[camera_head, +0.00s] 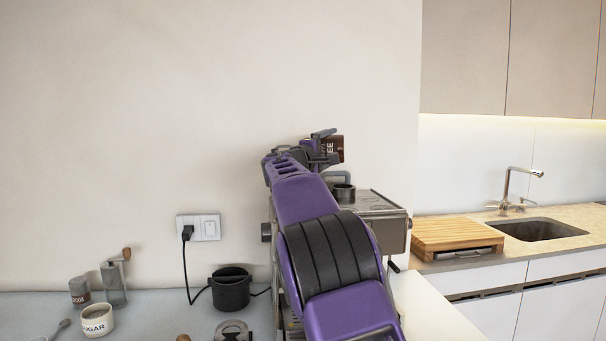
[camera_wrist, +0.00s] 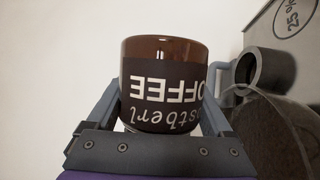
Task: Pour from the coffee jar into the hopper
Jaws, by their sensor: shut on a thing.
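The coffee jar (camera_wrist: 163,50) is brown with a dark label, and its lettering is upside down in the wrist view. My gripper (camera_wrist: 163,105) is shut on the jar, with one finger on each side. In the head view the jar (camera_head: 338,149) shows partly behind my gripper (camera_head: 322,145), above the coffee machine. I cannot tell the jar's tilt or its contents. A short dark cylinder (camera_head: 343,192) stands on the machine top. In the wrist view a grey ring (camera_wrist: 264,70) and a dark rounded part (camera_wrist: 265,125) lie right of the jar; I cannot tell which is the hopper.
The metal coffee machine (camera_head: 385,208) stands behind my arm, which hides much of it. A black pot (camera_head: 231,289), a sugar pot (camera_head: 96,320), a hand grinder (camera_head: 114,282) and a grey jar (camera_head: 79,291) stand left. A wooden board (camera_head: 455,235) lies near the sink (camera_head: 538,230).

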